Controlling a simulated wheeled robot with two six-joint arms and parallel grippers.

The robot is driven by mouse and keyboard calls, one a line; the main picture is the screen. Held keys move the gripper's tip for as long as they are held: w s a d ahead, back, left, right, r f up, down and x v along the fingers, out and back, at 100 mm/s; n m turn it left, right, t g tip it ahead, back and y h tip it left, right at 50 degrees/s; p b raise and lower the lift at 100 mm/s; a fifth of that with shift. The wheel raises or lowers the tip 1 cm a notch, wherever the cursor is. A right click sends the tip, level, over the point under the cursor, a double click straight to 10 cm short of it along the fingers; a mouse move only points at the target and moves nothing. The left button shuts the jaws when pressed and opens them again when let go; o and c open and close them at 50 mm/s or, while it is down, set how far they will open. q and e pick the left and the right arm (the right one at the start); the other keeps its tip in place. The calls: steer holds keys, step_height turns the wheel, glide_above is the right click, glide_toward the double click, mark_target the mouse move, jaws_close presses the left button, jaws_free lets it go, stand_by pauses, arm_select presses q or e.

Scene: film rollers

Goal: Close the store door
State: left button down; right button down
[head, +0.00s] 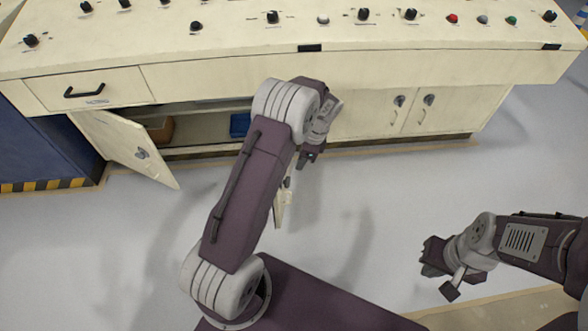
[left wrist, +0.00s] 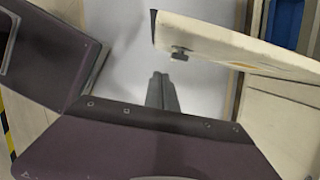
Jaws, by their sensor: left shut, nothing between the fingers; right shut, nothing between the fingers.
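The store is a cream cabinet under a control console. Its left door leaf (head: 125,148) stands open, swung out over the floor, with a latch on it. A second door leaf (head: 282,203) also stands open, mostly hidden behind my left arm in the head view. In the left wrist view this leaf (left wrist: 240,50) shows to the right of the fingers, with a dark handle (left wrist: 180,55). My left gripper (head: 310,155) is shut and empty, just right of that leaf; its fingers (left wrist: 161,92) appear apart from it. My right gripper (head: 432,262) is shut and empty, low at the right.
Inside the cabinet are a brown box (head: 160,130) and a blue bin (head: 239,125). A shut drawer (head: 88,91) sits above the left door. Shut doors (head: 405,110) lie to the right. A dark blue unit (head: 45,145) stands at left. The grey floor (head: 370,220) between my grippers is clear.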

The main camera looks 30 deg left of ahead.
arm_select(q)
steer(key=s+a+f+b, duration=0.2)
steer(key=a+f+b, duration=0.2)
steer(key=f, duration=0.4)
steer(key=shift+a, duration=0.85)
